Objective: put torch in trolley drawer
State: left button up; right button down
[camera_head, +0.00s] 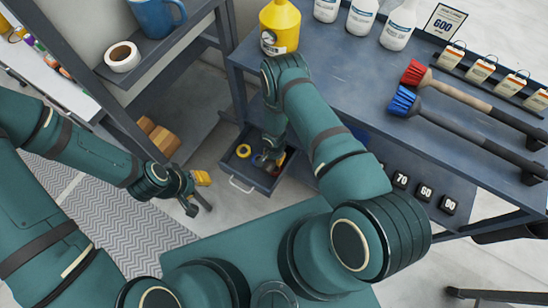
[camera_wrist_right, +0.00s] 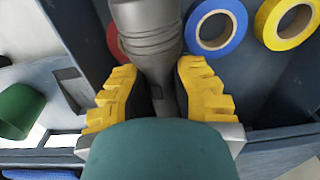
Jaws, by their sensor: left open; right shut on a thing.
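The open trolley drawer (camera_head: 262,184) is dark blue with a pale handle and sits under the bench, left of centre in the head view. My right gripper (camera_head: 268,160) reaches down over it. In the right wrist view the yellow-padded fingers (camera_wrist_right: 160,95) are shut on the grey torch (camera_wrist_right: 150,28). The torch is over or inside the drawer (camera_wrist_right: 270,138); whether it touches the floor of the drawer I cannot tell. Its lower part is hidden by the gripper. My left gripper (camera_head: 204,193) is open and empty, left of the drawer.
A yellow tape roll (camera_head: 243,151) lies in the drawer; a blue roll (camera_wrist_right: 215,27) shows beside it in the wrist view. A red item (camera_wrist_right: 116,42) is partly hidden. The bench top (camera_head: 340,70) holds bottles and brushes above the drawer.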

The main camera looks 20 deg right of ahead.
jog(key=shift+f+b, duration=0.5)
jog(key=shift+f, duration=0.05)
jog(key=c, duration=0.9)
grip_release()
jog(key=shift+r, duration=0.15)
jog(key=shift+r+p, duration=0.25)
jog(key=shift+p, duration=0.2)
notch_tip(320, 180, up, 12)
jog(key=f+p, duration=0.1)
jog(key=p, duration=0.2)
jog(key=s+a+r+n+y, duration=0.1)
jog(key=s+a+r+n, duration=0.1)
jog(key=r, duration=0.5)
jog(key=s+a+r+n+t+y, duration=0.1)
jog(key=s+a+r+n, duration=0.2)
jog(key=s+r, duration=0.3)
jog(key=s+a+r+n+y, duration=0.1)
jog(key=s+a+r+n, duration=0.1)
jog(key=r, duration=0.5)
jog(key=shift+s+a+r+n+y, duration=0.2)
jog(key=shift+s+n, duration=0.25)
jog(key=shift+s, duration=0.2)
jog(key=shift+s+a+r+n+y, duration=0.2)
jog(key=shift+s+n, duration=0.25)
jog(key=shift+s, duration=0.2)
jog(key=shift+f, duration=0.1)
